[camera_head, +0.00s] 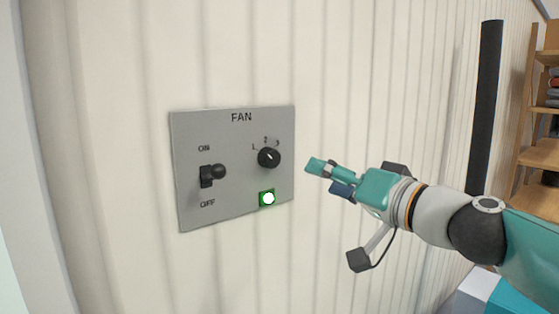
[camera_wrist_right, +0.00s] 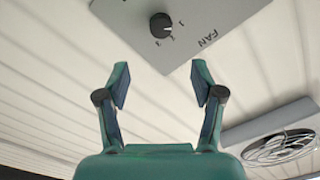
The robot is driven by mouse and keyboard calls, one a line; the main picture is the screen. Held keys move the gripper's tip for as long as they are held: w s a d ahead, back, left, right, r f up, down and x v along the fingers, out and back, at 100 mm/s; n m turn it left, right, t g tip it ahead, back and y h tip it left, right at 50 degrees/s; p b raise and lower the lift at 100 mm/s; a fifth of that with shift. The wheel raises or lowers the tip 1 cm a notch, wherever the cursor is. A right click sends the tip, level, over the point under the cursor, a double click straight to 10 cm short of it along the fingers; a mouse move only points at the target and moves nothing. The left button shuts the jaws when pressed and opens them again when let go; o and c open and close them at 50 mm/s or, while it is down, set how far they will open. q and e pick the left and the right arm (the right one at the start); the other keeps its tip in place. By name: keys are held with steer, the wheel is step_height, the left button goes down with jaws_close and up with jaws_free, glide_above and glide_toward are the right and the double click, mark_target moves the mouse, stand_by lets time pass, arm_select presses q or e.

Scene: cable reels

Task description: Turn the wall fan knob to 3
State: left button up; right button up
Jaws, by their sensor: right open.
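The grey FAN panel (camera_head: 235,125) is on the ribbed wall. Its round black knob (camera_head: 268,158) is at the upper right, with the marks 1, 2 and 3 above it. The knob's pointer is too small to read surely. My right gripper (camera_head: 318,167) is to the right of the panel, apart from the knob. In the right wrist view the knob (camera_wrist_right: 161,26) appears upside down beyond my open, empty fingers (camera_wrist_right: 160,85). My left gripper is not in view.
A black toggle switch (camera_head: 213,174) marked ON and OFF is at the panel's left. A green-framed light (camera_head: 268,198) is below the knob. A dark upright post (camera_head: 486,105) and wooden shelves (camera_head: 540,155) stand at right. A caged fan (camera_wrist_right: 280,147) shows in the wrist view.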

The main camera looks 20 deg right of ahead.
mark_target(274, 161)
steer(key=p+x, duration=0.3)
steer(key=x, duration=1.2)
steer(key=shift+f, duration=0.1)
